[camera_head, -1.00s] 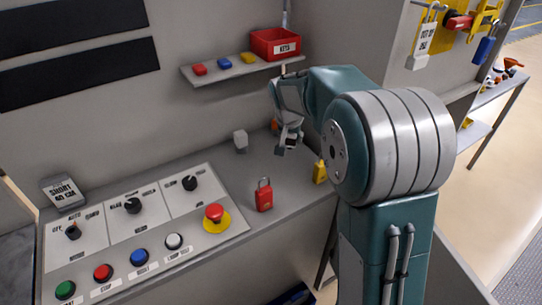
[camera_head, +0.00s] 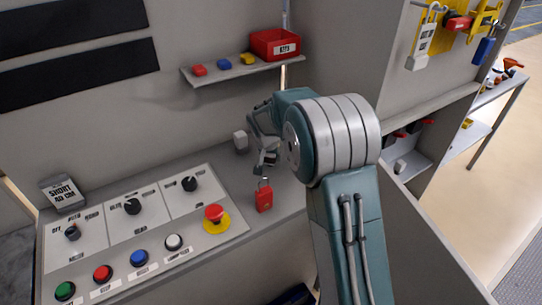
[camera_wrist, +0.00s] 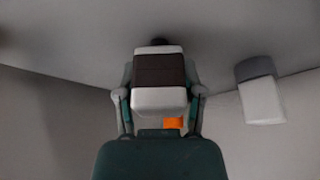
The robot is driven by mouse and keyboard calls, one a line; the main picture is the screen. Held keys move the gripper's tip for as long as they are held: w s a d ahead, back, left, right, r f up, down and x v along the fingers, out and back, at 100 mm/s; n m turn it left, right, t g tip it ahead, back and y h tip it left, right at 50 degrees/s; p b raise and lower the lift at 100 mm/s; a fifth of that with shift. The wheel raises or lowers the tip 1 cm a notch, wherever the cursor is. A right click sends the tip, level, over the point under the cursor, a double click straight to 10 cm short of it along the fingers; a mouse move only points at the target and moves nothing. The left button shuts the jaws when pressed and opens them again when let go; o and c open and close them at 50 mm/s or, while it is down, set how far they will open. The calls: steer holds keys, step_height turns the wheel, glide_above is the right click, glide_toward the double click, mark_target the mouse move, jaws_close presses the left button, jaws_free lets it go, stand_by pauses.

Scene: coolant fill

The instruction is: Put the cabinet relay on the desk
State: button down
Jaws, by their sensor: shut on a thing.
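My gripper (camera_head: 266,158) hangs low over the rear right part of the grey desk (camera_head: 225,178), behind the red padlock. In the wrist view its fingers (camera_wrist: 160,72) are shut on both sides of a pale block with a dark brown band, which looks like the cabinet relay (camera_wrist: 160,98). In the head view the fingers and arm mostly hide this block. I cannot tell whether it touches the desk.
A grey-white block (camera_head: 240,141) stands left of my gripper. The red padlock (camera_head: 264,198) stands in front. A control panel (camera_head: 125,232) with knobs and buttons fills the desk's left. A shelf (camera_head: 230,72) with a red bin (camera_head: 275,44) is above. An orange thing (camera_wrist: 172,123) lies beyond my gripper.

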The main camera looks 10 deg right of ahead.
steer(key=shift+c, duration=1.1)
jaws_free()
steer(key=s+a+r+n, duration=0.1)
steer(key=s+r, duration=1.2)
steer(key=r, duration=0.4)
steer(key=s+n+t+y, duration=0.1)
steer(key=s+n, duration=0.3)
steer(key=s, duration=2)
steer(key=shift+d+t+y, duration=0.15)
steer(key=shift+t+y, duration=0.25)
steer(key=shift+y, duration=0.2)
